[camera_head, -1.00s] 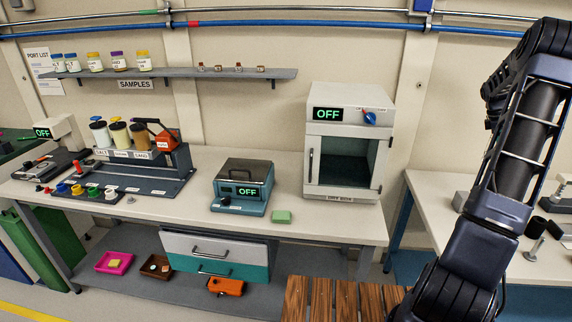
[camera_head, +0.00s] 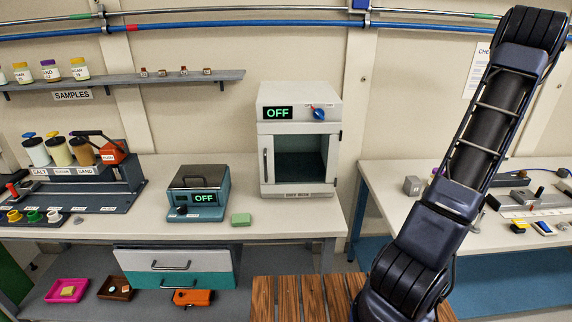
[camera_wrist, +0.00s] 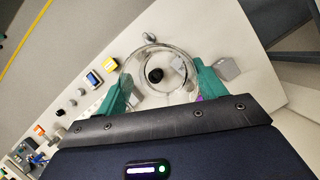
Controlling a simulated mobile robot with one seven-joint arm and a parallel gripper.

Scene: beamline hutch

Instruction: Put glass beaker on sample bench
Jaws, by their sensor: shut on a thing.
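The clear glass beaker (camera_wrist: 146,52) shows from above in the wrist view as a round glass rim. My gripper (camera_wrist: 164,86) is shut on it, with one green finger on each side. A pale bench top (camera_wrist: 232,35) lies below the beaker; the height between them is hard to tell. In the head view a pale bench (camera_head: 400,185) stands at the right and a longer bench (camera_head: 270,222) at the left. I cannot tell which is named the sample bench. My gripper and the beaker do not show in the head view.
Below the beaker are a grey block (camera_wrist: 227,68), a yellow item (camera_wrist: 110,63) and a blue one (camera_wrist: 93,79). A dark round thing (camera_wrist: 155,75) shows through the glass. A slatted wooden surface (camera_head: 290,297) is in front.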

